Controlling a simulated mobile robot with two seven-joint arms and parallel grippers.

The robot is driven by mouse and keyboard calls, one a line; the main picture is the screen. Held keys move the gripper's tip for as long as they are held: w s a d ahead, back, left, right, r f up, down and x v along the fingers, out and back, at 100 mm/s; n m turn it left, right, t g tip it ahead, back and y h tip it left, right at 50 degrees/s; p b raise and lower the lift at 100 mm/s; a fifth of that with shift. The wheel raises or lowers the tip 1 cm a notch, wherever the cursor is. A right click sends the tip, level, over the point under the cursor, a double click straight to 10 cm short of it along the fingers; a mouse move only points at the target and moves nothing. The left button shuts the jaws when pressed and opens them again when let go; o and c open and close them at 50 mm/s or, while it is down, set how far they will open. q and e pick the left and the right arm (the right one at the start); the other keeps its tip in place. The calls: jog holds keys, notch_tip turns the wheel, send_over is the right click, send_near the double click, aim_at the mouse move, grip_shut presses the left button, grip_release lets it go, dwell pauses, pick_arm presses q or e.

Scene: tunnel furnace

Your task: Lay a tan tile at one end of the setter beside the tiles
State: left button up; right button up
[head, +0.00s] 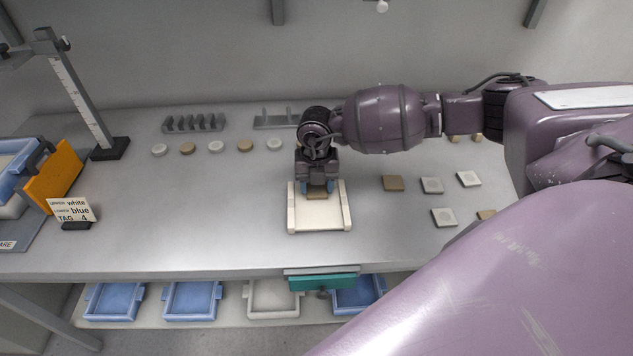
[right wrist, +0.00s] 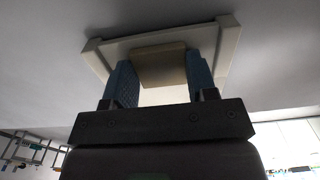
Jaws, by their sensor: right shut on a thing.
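The setter (head: 320,222) is a cream tray with raised side rails, near the middle of the bench. My right gripper (head: 317,188) points down over its far end, shut on a tan tile (head: 317,196). In the right wrist view the tile (right wrist: 160,65) sits between the blue fingers, against or just above the setter (right wrist: 228,45); I cannot tell if it touches. No other tile shows on the setter's visible part. Another tan tile (head: 393,183) lies on the bench to the right, near pale tiles (head: 432,185). My left gripper is out of view.
Several round discs (head: 245,146) lie in a row behind the setter, before grey racks (head: 193,123). A sign (head: 72,211), an orange plate (head: 52,180) and a height gauge (head: 82,100) stand left. Blue bins (head: 193,300) sit below. The bench left of the setter is clear.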

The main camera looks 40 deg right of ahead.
jog(key=shift+f, duration=0.1)
jog(key=o, duration=1)
notch_tip(320, 180, up, 11)
jog(key=shift+f, duration=0.1)
dwell(0.3)
